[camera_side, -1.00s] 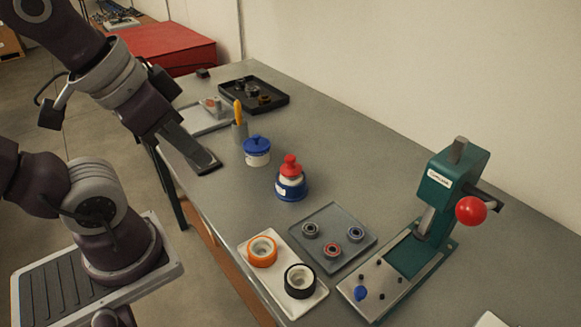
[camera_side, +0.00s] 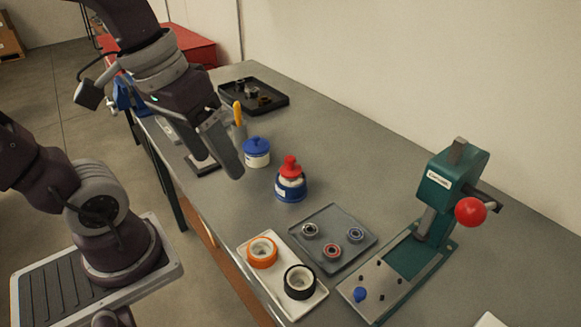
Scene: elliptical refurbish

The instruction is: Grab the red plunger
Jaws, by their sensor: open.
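The red plunger (camera_side: 290,167) is the red knob on top of a small blue-and-white pot (camera_side: 291,187). The pot stands upright near the middle of the grey workbench. My gripper (camera_side: 222,165) is open and empty, with its fingers pointing down. In the picture it is to the left of the red plunger and apart from it. Nothing hides the plunger.
A white pot with a blue lid (camera_side: 257,151) stands between my gripper and the plunger's pot. In front are a white tray (camera_side: 262,282) with wheels and a grey tray (camera_side: 347,227) with bearings. A green press (camera_side: 449,190) stands at the right. A black tray (camera_side: 280,101) lies at the back.

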